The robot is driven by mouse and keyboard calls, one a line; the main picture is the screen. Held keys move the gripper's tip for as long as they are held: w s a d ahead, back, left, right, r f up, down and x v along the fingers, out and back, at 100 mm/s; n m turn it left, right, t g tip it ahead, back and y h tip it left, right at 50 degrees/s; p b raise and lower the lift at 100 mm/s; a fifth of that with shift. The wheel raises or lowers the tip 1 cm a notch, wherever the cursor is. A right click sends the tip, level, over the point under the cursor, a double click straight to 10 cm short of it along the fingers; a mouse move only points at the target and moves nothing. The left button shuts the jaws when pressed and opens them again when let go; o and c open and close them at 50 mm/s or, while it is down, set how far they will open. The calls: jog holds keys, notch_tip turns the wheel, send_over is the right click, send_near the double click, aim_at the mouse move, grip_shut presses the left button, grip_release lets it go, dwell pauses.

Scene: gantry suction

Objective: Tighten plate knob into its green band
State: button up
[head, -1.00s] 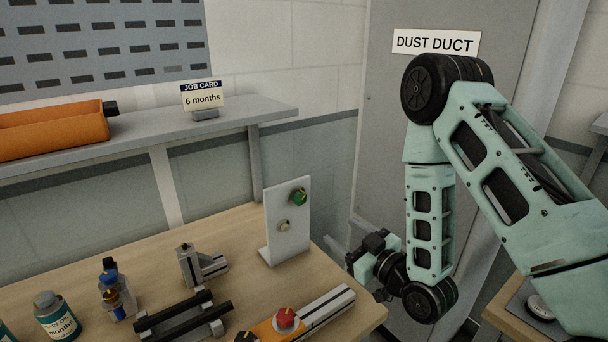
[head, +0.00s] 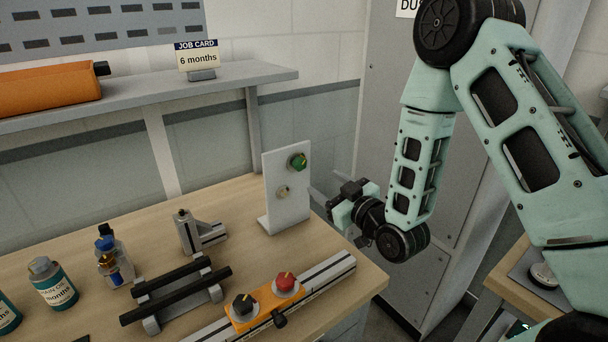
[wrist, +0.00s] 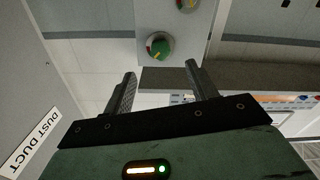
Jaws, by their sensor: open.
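A white upright plate (head: 291,212) stands on the wooden table. It carries a green knob (head: 298,161) near its top and a smaller beige round part (head: 283,191) below. In the wrist view the green knob (wrist: 159,46) has a yellow pointer line and some red at its edge. It lies just beyond my fingertips, roughly between them in the picture. My gripper (wrist: 160,70) is open and empty, apart from the knob. In the head view my gripper (head: 345,212) is right of the plate, with its fingers partly hidden. Where the pointer stands against the band is too small to tell.
An orange block (head: 262,306) with a red knob (head: 286,281) and a black knob (head: 242,303) sits on a metal rail. Bottles, a small bracket and a black-barred rack (head: 176,291) stand to the left. A shelf (head: 150,97) runs behind. A grey duct panel is at right.

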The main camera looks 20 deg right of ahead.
aim_at(302, 166)
jog(key=p+x, duration=0.3)
jog(key=x, duration=0.7)
